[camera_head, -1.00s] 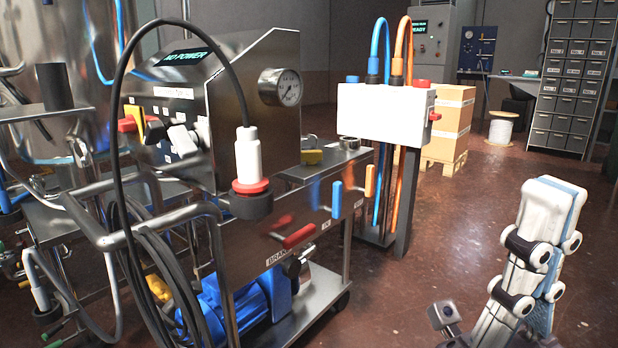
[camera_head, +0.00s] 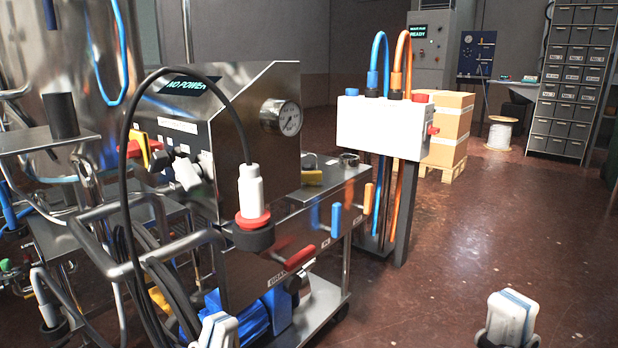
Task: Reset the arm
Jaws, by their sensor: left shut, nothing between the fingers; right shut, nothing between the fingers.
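My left gripper (camera_head: 217,330) shows only as white fingertips at the bottom edge, in front of the blue motor on the steel cart. The fingertips are together with nothing seen between them. My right gripper (camera_head: 509,317) stands at the bottom right over bare floor. Its white and pale blue fingers point up, shut and empty. Most of both grippers and arms is cut off by the lower picture edge.
A steel cart (camera_head: 240,120) with a "NO POWER" display, gauge and black cable fills the left and middle. A white box with blue and orange hoses (camera_head: 382,128) stands behind it. Cartons (camera_head: 449,125) sit on a pallet. The floor (camera_head: 440,240) at right is clear.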

